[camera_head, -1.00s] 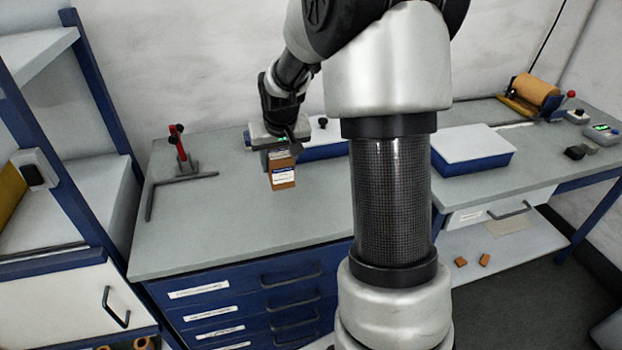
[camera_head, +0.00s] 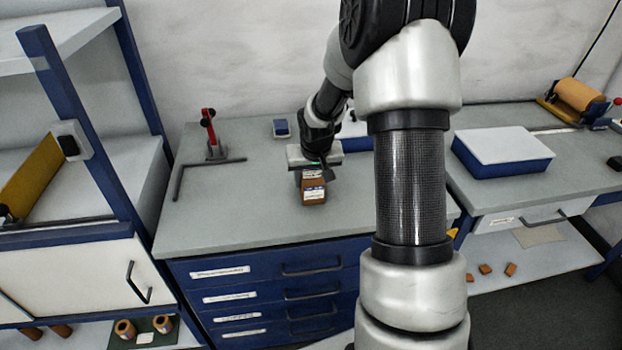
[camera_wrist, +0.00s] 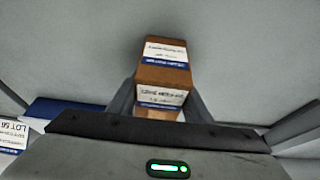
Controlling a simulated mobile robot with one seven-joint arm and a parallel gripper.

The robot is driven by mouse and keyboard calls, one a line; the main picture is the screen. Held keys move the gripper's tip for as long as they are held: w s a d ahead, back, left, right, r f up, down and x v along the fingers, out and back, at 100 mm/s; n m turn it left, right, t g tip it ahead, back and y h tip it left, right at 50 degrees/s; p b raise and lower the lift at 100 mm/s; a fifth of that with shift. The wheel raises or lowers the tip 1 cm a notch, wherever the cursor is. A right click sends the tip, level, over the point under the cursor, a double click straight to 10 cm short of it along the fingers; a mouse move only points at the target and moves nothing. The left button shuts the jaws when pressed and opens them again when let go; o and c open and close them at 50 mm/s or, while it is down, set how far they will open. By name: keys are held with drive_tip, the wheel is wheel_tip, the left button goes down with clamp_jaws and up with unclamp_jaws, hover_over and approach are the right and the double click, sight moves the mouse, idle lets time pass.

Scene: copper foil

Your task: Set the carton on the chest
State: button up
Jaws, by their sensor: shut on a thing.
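A small brown carton (camera_head: 313,192) with white and blue labels is held by my gripper (camera_head: 313,174) over the grey top of the blue drawer chest (camera_head: 235,215). In the wrist view the carton (camera_wrist: 163,75) sits between the two fingers of my gripper (camera_wrist: 160,108), which is shut on it. The carton looks roughly upright. I cannot tell whether its bottom touches the chest top. My arm hides part of the chest's right side.
A red clamp stand (camera_head: 210,135) and a dark angled bar (camera_head: 200,168) are on the chest top, left of the carton. A small device (camera_head: 282,129) stands behind. A blue box with a white lid (camera_head: 503,150) lies right of my arm. The front of the chest top is clear.

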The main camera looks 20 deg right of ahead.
drive_tip(key=shift+f, duration=0.15)
drive_tip(key=o, duration=1.3)
drive_tip(key=shift+r, duration=0.35)
drive_tip(key=p+v, duration=0.1)
drive_tip(key=v, duration=1)
drive_tip(key=shift+s+r, duration=0.25)
